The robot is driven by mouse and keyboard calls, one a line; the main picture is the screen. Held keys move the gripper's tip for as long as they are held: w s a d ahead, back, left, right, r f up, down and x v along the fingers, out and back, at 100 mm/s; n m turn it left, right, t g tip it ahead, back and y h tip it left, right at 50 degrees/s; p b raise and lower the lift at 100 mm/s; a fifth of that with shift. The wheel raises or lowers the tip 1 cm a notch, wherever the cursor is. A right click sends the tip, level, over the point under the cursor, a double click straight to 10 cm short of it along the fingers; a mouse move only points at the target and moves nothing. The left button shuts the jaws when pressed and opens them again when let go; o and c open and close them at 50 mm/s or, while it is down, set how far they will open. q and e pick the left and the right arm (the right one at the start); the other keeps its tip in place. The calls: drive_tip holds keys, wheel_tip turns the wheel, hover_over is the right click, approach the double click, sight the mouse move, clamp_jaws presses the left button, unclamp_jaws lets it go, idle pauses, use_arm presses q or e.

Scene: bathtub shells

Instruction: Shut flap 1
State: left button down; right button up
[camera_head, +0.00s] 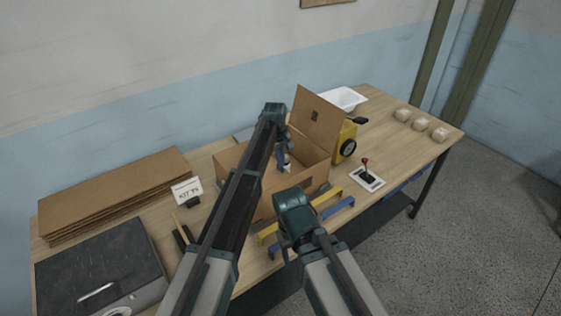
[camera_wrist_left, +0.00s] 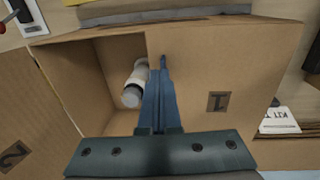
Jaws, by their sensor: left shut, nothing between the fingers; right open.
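The cardboard box (camera_head: 301,183) stands on the table with a white bottle (camera_wrist_left: 134,84) inside. Flap 1 (camera_wrist_left: 262,60), marked "1", spans the right side of the box in the left wrist view. The box's opening shows to the left of its edge; I cannot tell whether the flap lies quite flat. Flap 2 (camera_head: 318,112) stands up at the box's right in the head view. My left gripper (camera_wrist_left: 163,62) is shut and empty, over the box at flap 1's inner edge; contact is unclear. My right gripper (camera_head: 286,250) is open and empty in front of the box.
A yellow device (camera_head: 347,138) with a black wheel and a joystick (camera_head: 367,174) stand right of the box. Yellow and blue brackets (camera_head: 328,197) lie at the front edge. Flat cardboard (camera_head: 115,190) and a sign (camera_head: 187,190) are left. A white tub (camera_head: 342,98) stands behind.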

use_arm(q)
drive_tip(key=shift+s+d, duration=0.1)
drive_tip(key=shift+r+p, duration=0.45)
drive_tip(key=shift+p, duration=0.1)
wheel_tip(320, 180, up, 13)
drive_tip(key=p, duration=1.3)
